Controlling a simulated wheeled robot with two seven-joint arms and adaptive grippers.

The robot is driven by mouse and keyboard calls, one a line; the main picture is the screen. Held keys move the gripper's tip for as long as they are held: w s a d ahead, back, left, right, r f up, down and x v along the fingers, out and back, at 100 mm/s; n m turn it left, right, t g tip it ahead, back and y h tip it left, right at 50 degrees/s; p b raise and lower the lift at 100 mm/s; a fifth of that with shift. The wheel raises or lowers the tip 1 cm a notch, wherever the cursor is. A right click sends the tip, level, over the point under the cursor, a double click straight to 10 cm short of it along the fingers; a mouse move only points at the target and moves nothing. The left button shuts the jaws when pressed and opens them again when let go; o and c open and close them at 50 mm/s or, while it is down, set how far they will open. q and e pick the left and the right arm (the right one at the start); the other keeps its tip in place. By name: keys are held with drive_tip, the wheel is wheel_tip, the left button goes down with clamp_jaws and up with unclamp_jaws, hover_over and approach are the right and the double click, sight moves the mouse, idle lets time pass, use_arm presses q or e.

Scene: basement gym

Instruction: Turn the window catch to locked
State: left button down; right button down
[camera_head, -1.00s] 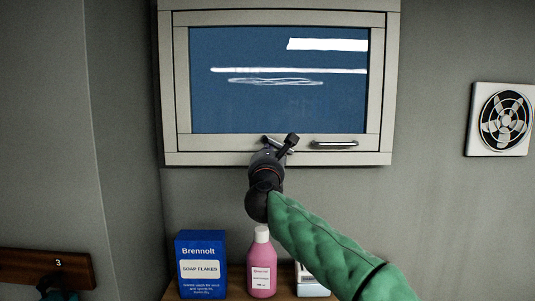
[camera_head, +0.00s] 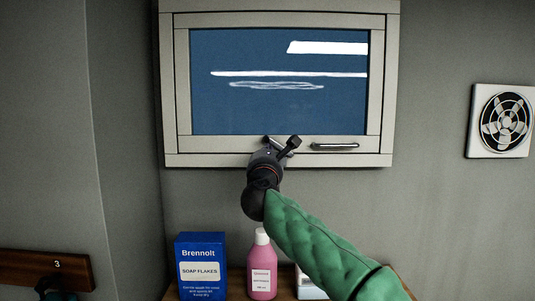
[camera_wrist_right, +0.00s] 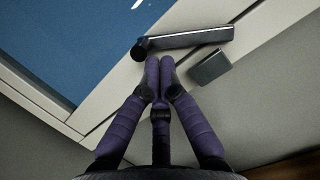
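The window (camera_head: 280,110) has a blue pane in a pale frame. The window catch (camera_head: 267,139) is a slim metal lever on the lower rail, partly hidden by my right gripper (camera_head: 270,155). In the right wrist view the catch lever (camera_wrist_right: 190,40) slants across the rail, with a dark round end at left. My right gripper shows there with its purple fingertips (camera_wrist_right: 160,62) together and nothing visible between them. The tips are just below the lever, near its round end; I cannot tell if they touch. My left gripper is not in view.
A bar handle (camera_head: 335,147) sits right of the catch. A dark block (camera_wrist_right: 210,67) lies below the lever. Below stand a blue soap flakes box (camera_head: 201,252), a pink bottle (camera_head: 262,270) and a white item (camera_head: 308,284). A fan (camera_head: 502,120) is on the right wall.

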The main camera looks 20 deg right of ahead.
drive_tip(key=shift+r+m+g+h+b, duration=0.15)
drive_tip(key=shift+r+m+h+b, duration=0.15)
drive_tip(key=shift+m, duration=0.6)
drive_tip(key=shift+r+m+g+h+b, duration=0.15)
drive_tip(key=shift+m+h+b, duration=0.15)
drive_tip(key=shift+m, duration=0.6)
idle(1.0)
drive_tip(key=shift+d+r+m+g+h, duration=0.1)
drive_tip(key=shift+r+m+g+h, duration=0.15)
drive_tip(key=shift+m, duration=0.85)
drive_tip(key=shift+d+r+m+g+h, duration=0.15)
drive_tip(key=shift+r+m+g, duration=0.1)
drive_tip(key=shift+m, duration=0.85)
idle(2.7)
